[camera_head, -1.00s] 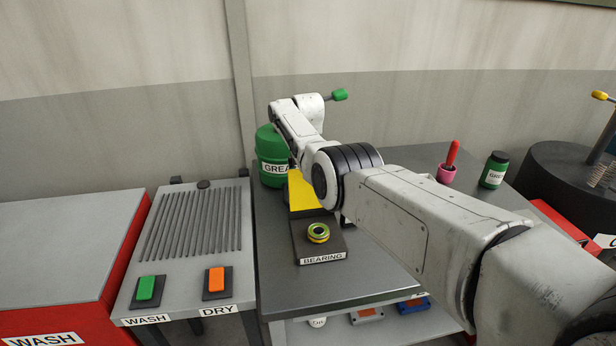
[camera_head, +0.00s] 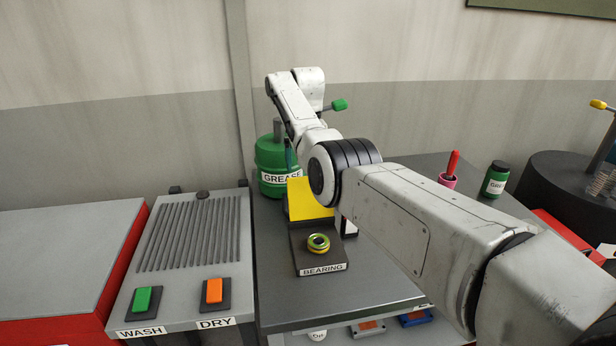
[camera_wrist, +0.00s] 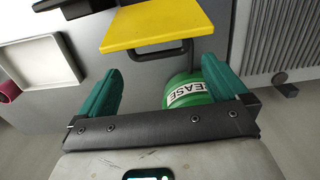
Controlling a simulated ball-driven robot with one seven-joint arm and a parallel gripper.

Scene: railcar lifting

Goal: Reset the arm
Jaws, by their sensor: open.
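My gripper (camera_wrist: 162,66) shows in the wrist view with its two green fingers spread wide apart and nothing held between them. My arm reaches across the workbench (camera_head: 385,262) in the head view, its far end raised near the back wall. The gripper itself is mostly hidden there behind the arm. In the wrist view, a yellow plate (camera_wrist: 155,24) with a black handle lies beyond the fingers, and a green grease drum (camera_wrist: 190,90) shows between them, close to the right finger.
A bearing (camera_head: 318,243) sits on its labelled black stand. The grease drum (camera_head: 272,180) stands behind it. A washing unit (camera_head: 187,235) with green and orange buttons is at left. A pink cup (camera_head: 447,181) and green jar (camera_head: 494,180) are at right.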

